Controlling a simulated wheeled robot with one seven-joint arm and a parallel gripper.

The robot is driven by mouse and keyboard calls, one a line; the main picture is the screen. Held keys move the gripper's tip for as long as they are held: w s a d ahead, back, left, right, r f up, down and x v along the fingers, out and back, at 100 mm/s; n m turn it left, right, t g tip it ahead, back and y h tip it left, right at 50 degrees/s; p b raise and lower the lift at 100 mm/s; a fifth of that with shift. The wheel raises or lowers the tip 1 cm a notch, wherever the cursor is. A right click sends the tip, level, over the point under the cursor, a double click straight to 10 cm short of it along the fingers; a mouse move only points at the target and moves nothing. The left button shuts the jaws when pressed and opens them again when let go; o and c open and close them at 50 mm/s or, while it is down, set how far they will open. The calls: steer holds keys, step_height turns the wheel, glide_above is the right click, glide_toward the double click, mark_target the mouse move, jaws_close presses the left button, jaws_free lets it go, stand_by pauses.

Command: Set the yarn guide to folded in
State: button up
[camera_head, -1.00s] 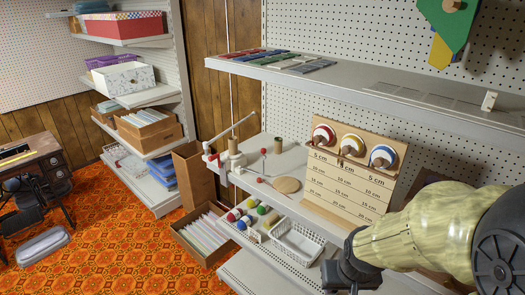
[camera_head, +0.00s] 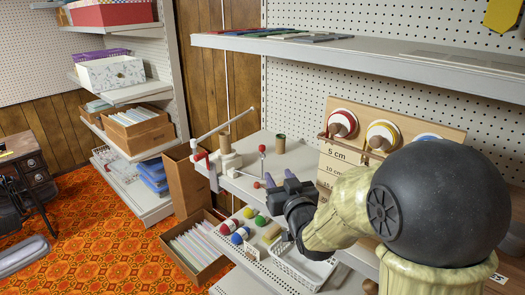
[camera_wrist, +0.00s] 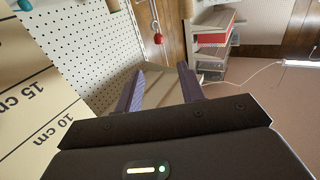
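The winder (camera_head: 229,161), with a white base and a wooden post, sits at the front left corner of the middle shelf. The yarn guide appears to be its long grey rod (camera_head: 225,124), which slants up to the right over the shelf. My gripper (camera_head: 274,181) is to the right of and nearer than the winder, apart from it. In the wrist view, its two purple fingers (camera_wrist: 160,88) stand apart with nothing held between them. The yarn guide cannot be made out clearly in the wrist view.
A board with centimetre marks and ribbon rolls (camera_head: 343,123) is at right. The upper shelf (camera_head: 400,62) overhangs. Yarn balls (camera_head: 237,237) and a white basket (camera_head: 300,268) are below.

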mark_target(263, 148)
steer(key=p+x, duration=0.4)
steer(key=x, duration=1.3)
steer(key=shift+d+r, duration=0.1)
steer(key=shift+d, duration=0.1)
steer(key=shift+c, duration=0.2)
jaws_close()
